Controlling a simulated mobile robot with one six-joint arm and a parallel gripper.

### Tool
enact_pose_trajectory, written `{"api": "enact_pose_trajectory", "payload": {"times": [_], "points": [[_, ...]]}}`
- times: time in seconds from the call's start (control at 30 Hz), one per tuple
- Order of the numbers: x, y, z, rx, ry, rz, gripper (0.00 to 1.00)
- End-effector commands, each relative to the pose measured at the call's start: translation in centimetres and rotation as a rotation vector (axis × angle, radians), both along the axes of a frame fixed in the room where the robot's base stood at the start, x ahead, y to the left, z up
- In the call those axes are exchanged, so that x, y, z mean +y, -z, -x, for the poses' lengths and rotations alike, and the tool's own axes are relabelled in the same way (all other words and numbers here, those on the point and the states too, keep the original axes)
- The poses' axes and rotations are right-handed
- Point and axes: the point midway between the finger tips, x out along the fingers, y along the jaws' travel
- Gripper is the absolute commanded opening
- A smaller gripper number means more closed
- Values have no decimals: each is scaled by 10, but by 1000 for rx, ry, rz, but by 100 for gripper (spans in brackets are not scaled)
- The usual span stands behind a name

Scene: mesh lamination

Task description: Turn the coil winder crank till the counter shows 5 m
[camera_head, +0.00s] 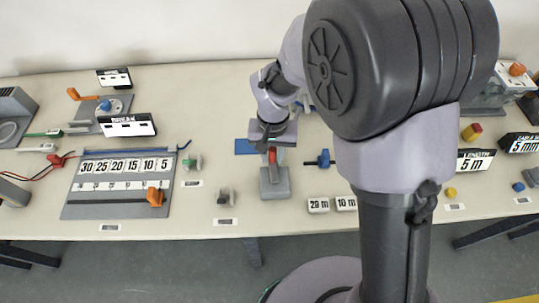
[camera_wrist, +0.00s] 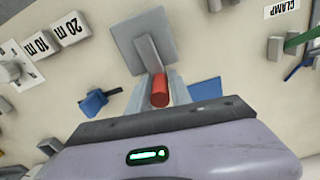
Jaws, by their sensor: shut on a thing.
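My gripper (camera_head: 272,146) points down at the middle of the table and is shut on a red handle (camera_head: 272,156). In the wrist view the red handle (camera_wrist: 160,90) lies between my fingers (camera_wrist: 160,97), against the grey post of a small stand (camera_wrist: 168,30). I cannot tell whether the handle is joined to the stand. An orange crank-like arm (camera_head: 76,94) with a blue hub (camera_head: 105,103) is on a grey base at the back left, away from my gripper.
A grey board (camera_head: 110,210) with numbers 30 to 5 and an orange slider (camera_head: 155,196) lies left. A blue piece (camera_head: 324,159) and blocks marked 20 m (camera_head: 318,205) and 10 m (camera_head: 346,203) are right of the stand. My arm hides part of the right side.

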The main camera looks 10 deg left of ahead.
Motion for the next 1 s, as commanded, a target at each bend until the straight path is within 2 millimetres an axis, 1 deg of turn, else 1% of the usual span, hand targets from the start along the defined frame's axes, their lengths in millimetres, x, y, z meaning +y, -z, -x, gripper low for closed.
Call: {"api": "enact_pose_trajectory", "payload": {"times": [0.23, 0.7, 0.73, 0.8, 1.0], "points": [[-3, 0, 0, 1, 72, -1, 0], [-3, 0, -1, 1, 87, -1, 0], [-3, 0, -1, 1, 87, -1, 27], [-4, 0, -1, 1, 86, -1, 41], [-4, 0, -1, 0, 85, -1, 41]]}}
